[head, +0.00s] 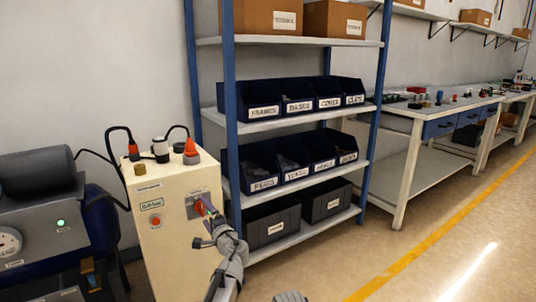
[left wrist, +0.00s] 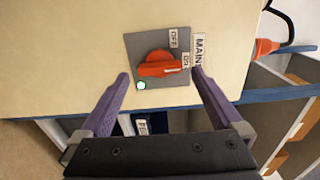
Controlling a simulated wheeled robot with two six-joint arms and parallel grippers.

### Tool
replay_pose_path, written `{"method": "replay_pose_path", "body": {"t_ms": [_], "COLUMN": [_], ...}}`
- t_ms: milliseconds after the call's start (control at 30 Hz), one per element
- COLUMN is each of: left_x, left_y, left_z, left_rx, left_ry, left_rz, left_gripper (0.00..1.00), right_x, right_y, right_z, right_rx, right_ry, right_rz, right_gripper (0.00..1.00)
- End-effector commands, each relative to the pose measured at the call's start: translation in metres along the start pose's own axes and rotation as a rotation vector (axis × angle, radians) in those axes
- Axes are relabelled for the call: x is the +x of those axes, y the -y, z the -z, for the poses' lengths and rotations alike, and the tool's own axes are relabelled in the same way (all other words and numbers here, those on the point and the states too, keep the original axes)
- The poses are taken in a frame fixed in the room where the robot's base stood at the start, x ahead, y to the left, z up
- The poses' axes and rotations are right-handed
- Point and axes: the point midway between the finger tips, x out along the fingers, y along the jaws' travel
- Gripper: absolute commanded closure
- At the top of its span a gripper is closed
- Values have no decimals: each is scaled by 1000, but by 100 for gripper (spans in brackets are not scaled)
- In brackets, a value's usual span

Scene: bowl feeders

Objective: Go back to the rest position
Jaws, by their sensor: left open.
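A cream control cabinet (head: 163,248) stands left of the shelf rack. Its grey switch plate carries a red rotary knob (left wrist: 158,66), with OFF and ON labels and a lit green lamp (left wrist: 141,86). The knob's bar lies sideways, its right end by the ON label. My left gripper (left wrist: 159,74) is open, its two purple fingers apart on either side of the knob. I cannot tell whether they touch the plate. In the head view my left gripper (head: 208,222) is in front of the switch plate and partly covers it.
A blue-posted shelf rack (head: 305,41) with labelled bins stands close right of the cabinet. A machine with a green light (head: 35,210) is at the left. Workbenches (head: 410,165) line the wall at right. The floor beside the yellow line (head: 440,232) is clear.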

Motion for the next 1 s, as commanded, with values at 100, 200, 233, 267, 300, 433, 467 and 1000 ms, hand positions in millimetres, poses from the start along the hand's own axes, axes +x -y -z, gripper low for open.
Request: {"method": "replay_pose_path", "body": {"t_ms": [100, 200, 233, 267, 300, 433, 467, 1000], "left_x": [14, 20, 21, 20, 19, 19, 19, -29], "left_y": [0, 0, 0, 0, 0, 0, 0, 0], "left_z": [1, 0, 0, 0, 0, 0, 0, -1], "left_rx": [0, 0, 0, -5, -11, -18, -18, 0], "left_ry": [1, 1, 1, 0, 0, 0, 0, -3], "left_rz": [0, 0, 0, 0, 0, 0, 0, 0], "left_gripper": [0, 0, 0, 0, 0, 0, 0, 0], "right_x": [0, 0, 0, 0, 0, 0, 0, 0], "right_y": [0, 0, 0, 0, 0, 0, 0, 0], "right_z": [0, 0, 0, 0, 0, 0, 0, 0], "right_rx": [0, 0, 0, 0, 0, 0, 0, 0], "right_ry": [0, 0, 0, 0, 0, 0, 0, 0], "right_rz": [0, 0, 0, 0, 0, 0, 0, 0], "right_gripper": [0, 0, 0, 0, 0, 0, 0, 0]}}
